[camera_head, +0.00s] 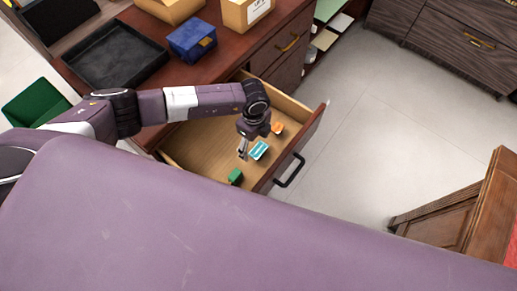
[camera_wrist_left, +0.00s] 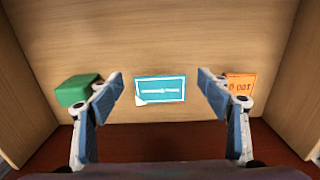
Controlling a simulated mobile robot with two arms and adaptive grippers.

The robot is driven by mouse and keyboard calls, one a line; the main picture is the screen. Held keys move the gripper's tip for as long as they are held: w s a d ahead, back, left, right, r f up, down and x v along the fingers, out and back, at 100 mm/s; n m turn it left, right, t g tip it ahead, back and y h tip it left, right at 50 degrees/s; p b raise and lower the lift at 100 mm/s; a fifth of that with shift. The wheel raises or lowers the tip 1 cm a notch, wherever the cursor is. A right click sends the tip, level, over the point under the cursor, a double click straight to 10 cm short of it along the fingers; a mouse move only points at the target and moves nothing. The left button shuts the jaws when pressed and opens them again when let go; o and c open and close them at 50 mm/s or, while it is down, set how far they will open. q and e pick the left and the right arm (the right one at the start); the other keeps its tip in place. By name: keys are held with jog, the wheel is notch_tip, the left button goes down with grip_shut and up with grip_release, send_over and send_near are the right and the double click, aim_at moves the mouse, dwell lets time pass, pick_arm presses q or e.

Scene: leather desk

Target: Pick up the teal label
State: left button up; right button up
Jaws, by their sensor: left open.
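The teal label (camera_head: 259,150) lies flat in the open wooden drawer (camera_head: 200,150), near its front. It also shows in the left wrist view (camera_wrist_left: 160,90) as a teal rectangle with a pale border and a white mark, between my two fingers. My left gripper (camera_head: 243,153) is inside the drawer area, pointing down, just left of the label. In the left wrist view my left gripper (camera_wrist_left: 160,92) is open and empty, its fingers spread to either side of the label. Whether the fingertips touch the drawer bottom I cannot tell. My right gripper is not in view.
A green block (camera_head: 235,176) and an orange label (camera_head: 277,128) lie in the drawer on either side of the teal label. The drawer front has a black handle (camera_head: 290,171). A black tray (camera_head: 115,52), blue box (camera_head: 192,39) and cardboard boxes (camera_head: 246,13) stand on the desk.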

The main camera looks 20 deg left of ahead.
aim_at(255, 147)
pick_arm(q)
jog(key=c, duration=0.8)
notch_tip(255, 147, up, 21)
jog(key=shift+f+b, duration=0.15)
jog(key=shift+b, duration=0.3)
